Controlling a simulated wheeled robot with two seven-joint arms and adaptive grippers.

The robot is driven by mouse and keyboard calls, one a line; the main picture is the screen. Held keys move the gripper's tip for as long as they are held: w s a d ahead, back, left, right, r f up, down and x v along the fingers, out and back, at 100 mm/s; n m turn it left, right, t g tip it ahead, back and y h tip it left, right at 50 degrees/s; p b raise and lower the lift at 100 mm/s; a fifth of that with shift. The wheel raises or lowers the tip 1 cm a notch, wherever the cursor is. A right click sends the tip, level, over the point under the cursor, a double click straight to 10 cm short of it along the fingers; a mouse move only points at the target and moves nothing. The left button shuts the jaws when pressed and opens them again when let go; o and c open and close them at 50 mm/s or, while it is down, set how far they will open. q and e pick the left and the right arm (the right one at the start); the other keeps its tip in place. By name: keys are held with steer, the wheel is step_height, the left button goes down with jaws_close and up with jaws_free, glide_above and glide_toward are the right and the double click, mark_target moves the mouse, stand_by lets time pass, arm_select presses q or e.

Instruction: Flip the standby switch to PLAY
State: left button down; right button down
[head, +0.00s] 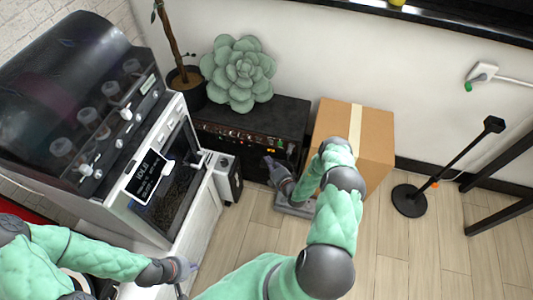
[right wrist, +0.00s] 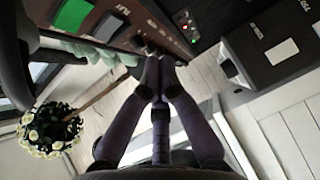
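The black amplifier (head: 285,118) stands against the wall, with a brownish control panel carrying small lights and knobs. In the right wrist view the panel (right wrist: 172,22) runs close in front of my fingers, with small white lettering. A green square (right wrist: 72,14) and small dark parts at the fingertips show there. I cannot tell which part is the standby switch or its position; the fingers partly hide that spot. My right gripper (right wrist: 158,55) has its fingers together, tips at the panel; it also shows in the head view (head: 270,163). My left gripper (head: 188,267) is low at left, far from the amplifier.
A cardboard box (head: 378,130) stands right of the amplifier. A big machine with a screen (head: 142,175) and a small black-and-white box (head: 228,180) are on the left. A succulent (head: 238,72) sits on the amplifier. A round-based stand (head: 410,200) is at right.

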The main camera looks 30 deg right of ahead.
steer(key=s+p, duration=0.2)
steer(key=s, duration=0.6)
steer(key=shift+f, duration=0.35)
